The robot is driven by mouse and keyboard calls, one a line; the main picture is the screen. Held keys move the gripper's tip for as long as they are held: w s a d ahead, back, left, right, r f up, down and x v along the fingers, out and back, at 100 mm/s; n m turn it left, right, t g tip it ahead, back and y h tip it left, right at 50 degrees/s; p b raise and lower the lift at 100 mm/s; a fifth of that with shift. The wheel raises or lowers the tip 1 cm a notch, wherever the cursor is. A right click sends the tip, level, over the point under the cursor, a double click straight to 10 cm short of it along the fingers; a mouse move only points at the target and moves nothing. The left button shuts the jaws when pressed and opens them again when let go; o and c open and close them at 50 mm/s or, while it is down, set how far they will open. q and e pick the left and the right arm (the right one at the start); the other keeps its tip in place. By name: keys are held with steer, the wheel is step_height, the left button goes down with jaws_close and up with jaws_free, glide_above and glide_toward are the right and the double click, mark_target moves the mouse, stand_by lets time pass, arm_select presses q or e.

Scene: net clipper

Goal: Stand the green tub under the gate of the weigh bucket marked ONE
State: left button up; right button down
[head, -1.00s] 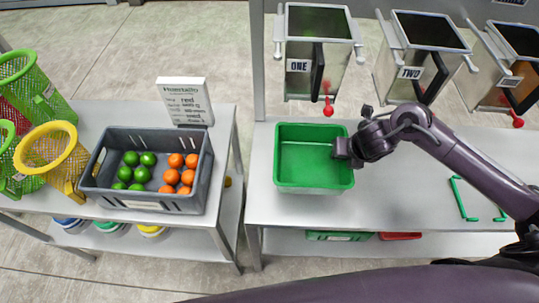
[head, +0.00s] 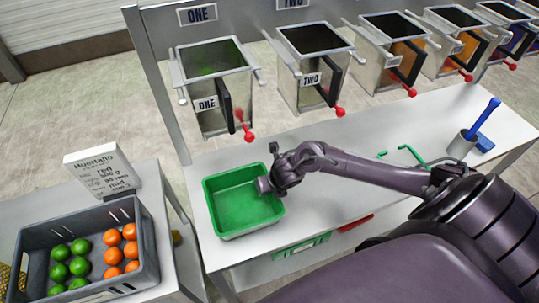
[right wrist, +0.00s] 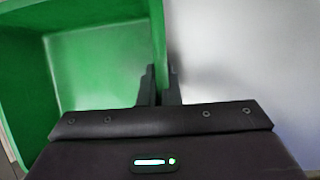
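The green tub (head: 243,222) is empty and sits at the left end of the metal bench, its base seeming to rest there. In the picture it lies below and nearer me than the weigh bucket marked ONE (head: 216,90), which has a dark gate lever with a red knob (head: 248,136). The tub looks in front of the gate rather than straight under it. My right gripper (head: 268,186) is at the tub's right wall. In the right wrist view its fingers (right wrist: 159,86) straddle and pinch the wall of the tub (right wrist: 95,70). My left gripper is out of view.
Bucket TWO (head: 312,75) and several more buckets hang in a row to the right. A grey crate (head: 148,245) of limes and oranges stands on a separate table at left, beside a sign (head: 103,170).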

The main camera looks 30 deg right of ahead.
steer(key=shift+f, duration=0.2)
steer(key=shift+f, duration=0.1)
steer(key=shift+f, duration=0.15)
steer(key=c, duration=1.6)
jaws_free()
steer(key=shift+c, duration=0.2)
steer(key=shift+r, duration=0.5)
steer(key=v, duration=1.1)
steer(key=shift+s+r+p, duration=0.2)
steer(key=shift+p, duration=0.1)
